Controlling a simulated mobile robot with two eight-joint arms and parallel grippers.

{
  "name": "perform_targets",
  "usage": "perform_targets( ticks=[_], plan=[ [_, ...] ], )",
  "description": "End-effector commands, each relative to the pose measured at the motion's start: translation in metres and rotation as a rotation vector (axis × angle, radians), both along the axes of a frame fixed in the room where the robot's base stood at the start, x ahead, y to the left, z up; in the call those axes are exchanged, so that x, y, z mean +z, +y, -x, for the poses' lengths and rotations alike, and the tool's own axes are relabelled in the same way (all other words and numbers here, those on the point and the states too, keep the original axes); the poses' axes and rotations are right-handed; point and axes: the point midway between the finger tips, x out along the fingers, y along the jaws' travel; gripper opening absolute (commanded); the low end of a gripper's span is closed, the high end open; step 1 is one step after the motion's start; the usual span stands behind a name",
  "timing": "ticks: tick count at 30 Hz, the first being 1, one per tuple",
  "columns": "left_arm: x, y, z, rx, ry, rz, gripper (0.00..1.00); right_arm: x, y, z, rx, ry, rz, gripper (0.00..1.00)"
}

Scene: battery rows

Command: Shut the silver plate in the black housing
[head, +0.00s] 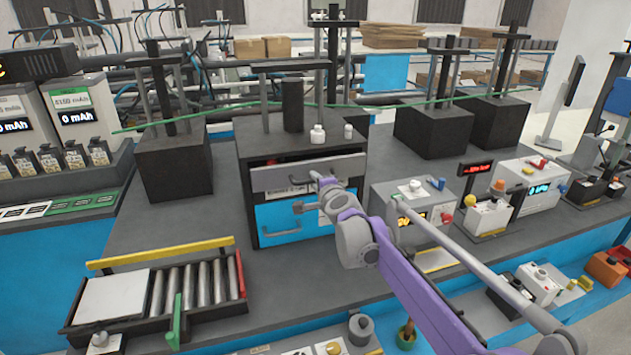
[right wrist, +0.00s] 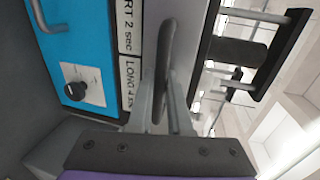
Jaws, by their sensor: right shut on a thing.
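The black housing (head: 243,160) stands in the middle of the bench. The silver plate (head: 270,180) lies across its upper front, with a dark gap above it in which something red shows. The plate also shows in the right wrist view (right wrist: 188,30). My right gripper (head: 322,184) is at the plate's front, right of its middle. In the right wrist view its fingers (right wrist: 162,110) are shut on the plate's dark handle (right wrist: 166,55). The gripper hides part of the plate in the head view. My left gripper is not in view.
A blue panel (head: 280,218) with its own handle sits below the plate. A tray of metal rollers (head: 200,285) lies at front left. A grey device (head: 385,195) stands close to the right of the housing.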

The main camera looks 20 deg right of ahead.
Motion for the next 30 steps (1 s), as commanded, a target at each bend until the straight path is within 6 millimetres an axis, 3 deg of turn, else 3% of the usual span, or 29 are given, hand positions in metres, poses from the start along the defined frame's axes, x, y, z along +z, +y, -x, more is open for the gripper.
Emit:
perform_targets(
  ticks=[5,15,24,25,29,30],
  plan=[
    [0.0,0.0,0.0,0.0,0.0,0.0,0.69,0.0,0.0,-0.004,0.0,0.0,0.0,0.0],
    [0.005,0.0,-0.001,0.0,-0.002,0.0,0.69,0.001,0.002,-0.044,0.0,-0.001,-0.001,0.0],
    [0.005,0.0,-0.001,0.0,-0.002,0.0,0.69,0.002,0.001,-0.046,-0.003,-0.002,0.0,0.0],
    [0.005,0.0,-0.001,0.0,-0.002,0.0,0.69,0.002,0.001,-0.046,-0.003,-0.002,0.0,0.21],
    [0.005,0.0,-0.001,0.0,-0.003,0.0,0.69,0.001,0.001,-0.045,-0.002,-0.002,-0.001,0.44],
    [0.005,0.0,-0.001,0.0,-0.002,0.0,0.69,0.001,0.001,-0.045,-0.002,-0.001,-0.001,0.46]
  ],
)
